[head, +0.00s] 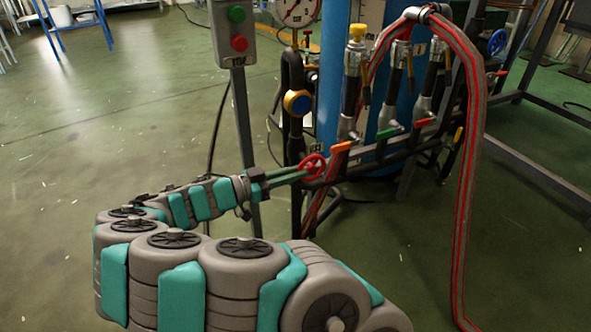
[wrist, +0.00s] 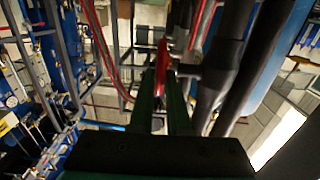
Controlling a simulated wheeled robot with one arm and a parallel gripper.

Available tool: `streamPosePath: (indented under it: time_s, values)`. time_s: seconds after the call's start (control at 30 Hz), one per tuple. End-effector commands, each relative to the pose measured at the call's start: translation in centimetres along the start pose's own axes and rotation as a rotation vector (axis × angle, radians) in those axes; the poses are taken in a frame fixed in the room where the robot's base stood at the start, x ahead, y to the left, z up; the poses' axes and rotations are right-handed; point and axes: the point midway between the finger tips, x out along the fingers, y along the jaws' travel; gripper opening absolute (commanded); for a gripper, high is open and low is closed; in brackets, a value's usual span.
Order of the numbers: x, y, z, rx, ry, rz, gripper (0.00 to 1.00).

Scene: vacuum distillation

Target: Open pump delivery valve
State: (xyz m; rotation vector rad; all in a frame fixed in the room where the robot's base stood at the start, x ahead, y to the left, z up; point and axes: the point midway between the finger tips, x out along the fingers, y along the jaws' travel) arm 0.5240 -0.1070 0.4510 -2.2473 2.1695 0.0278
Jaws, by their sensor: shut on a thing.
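A red handwheel valve (head: 313,167) sits at the left end of the dark horizontal pipe, low on the pump stand. My gripper (head: 303,174) reaches it from the left with its long green fingers and is shut on the wheel's rim. In the wrist view the red wheel (wrist: 162,68) appears nearly edge-on between the tips of my gripper (wrist: 163,85). Part of the wheel is hidden by the fingers. How far the wheel is turned cannot be told.
Orange (head: 341,147), green (head: 389,133) and red (head: 424,122) lever handles line the pipe to the right. A post with a green and red button box (head: 234,33) stands behind my arm. Red-striped hoses (head: 470,170) hang at right. Open green floor (head: 90,140) lies left.

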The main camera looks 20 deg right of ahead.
Motion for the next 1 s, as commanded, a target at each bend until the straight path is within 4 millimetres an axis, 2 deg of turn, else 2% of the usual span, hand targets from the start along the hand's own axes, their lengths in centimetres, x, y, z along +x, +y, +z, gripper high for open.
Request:
streamPosePath:
  time_s: [0.03, 0.5, 1.0]
  values:
    - [-0.1, -0.1, 0.6, -0.010, 0.040, -0.003, 0.00]
    - [0.5, 0.0, 2.3, -0.007, 0.424, -0.001, 0.00]
    - [1.1, -0.1, 3.1, -0.002, 0.658, -0.001, 0.00]
